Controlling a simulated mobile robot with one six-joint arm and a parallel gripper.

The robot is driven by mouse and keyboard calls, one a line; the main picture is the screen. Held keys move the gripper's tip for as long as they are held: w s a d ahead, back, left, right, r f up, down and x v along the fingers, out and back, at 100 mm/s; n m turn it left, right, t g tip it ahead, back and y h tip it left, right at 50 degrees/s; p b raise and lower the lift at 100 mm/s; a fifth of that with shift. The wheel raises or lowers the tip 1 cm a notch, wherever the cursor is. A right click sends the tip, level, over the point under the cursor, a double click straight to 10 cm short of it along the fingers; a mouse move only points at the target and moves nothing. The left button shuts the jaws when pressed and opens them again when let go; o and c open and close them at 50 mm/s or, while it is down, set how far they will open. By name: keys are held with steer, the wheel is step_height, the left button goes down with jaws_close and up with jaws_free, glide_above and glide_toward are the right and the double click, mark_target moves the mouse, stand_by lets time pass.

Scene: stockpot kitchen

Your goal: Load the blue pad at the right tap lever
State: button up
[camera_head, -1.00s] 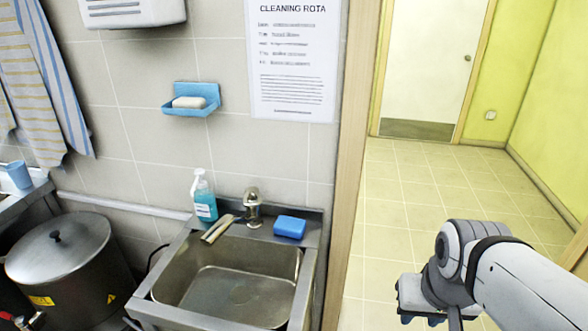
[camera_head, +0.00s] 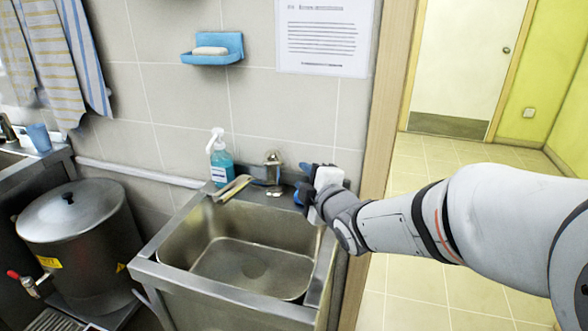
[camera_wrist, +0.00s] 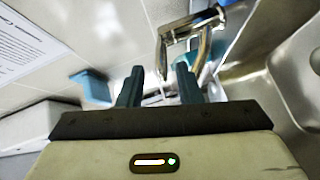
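The metal tap (camera_head: 272,172) stands at the back of the sink, its spout pointing towards the front left. In the wrist view the chrome tap (camera_wrist: 190,38) is just beyond my fingertips. My gripper (camera_head: 300,182) is right of the tap, close to it, pointing left. In the wrist view my gripper (camera_wrist: 158,78) has its two fingers apart, with nothing seen held between them. I cannot make out the blue pad now; the place right of the tap is covered by my gripper. I cannot tell whether my fingers touch the tap or the pad.
The steel sink basin (camera_head: 250,250) is empty below. A soap bottle (camera_head: 220,160) stands left of the tap. A blue soap dish (camera_head: 213,50) hangs above. A large steel pot (camera_head: 72,235) stands at the left. A door frame post (camera_head: 395,110) is close behind my arm.

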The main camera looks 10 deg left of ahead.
mark_target(278, 165)
steer(key=w+a, duration=0.1)
steer(key=a, duration=0.1)
steer(key=w+a+n+y, duration=0.1)
steer(key=w+a, duration=0.1)
steer(key=a, duration=0.1)
steer(key=w+a+n, duration=0.1)
steer(key=w+a, duration=0.1)
steer(key=a, duration=0.1)
steer(key=shift+w+f+y, duration=0.1)
steer(key=shift+w+y, duration=0.05)
steer(key=shift+y, duration=0.25)
jaws_close()
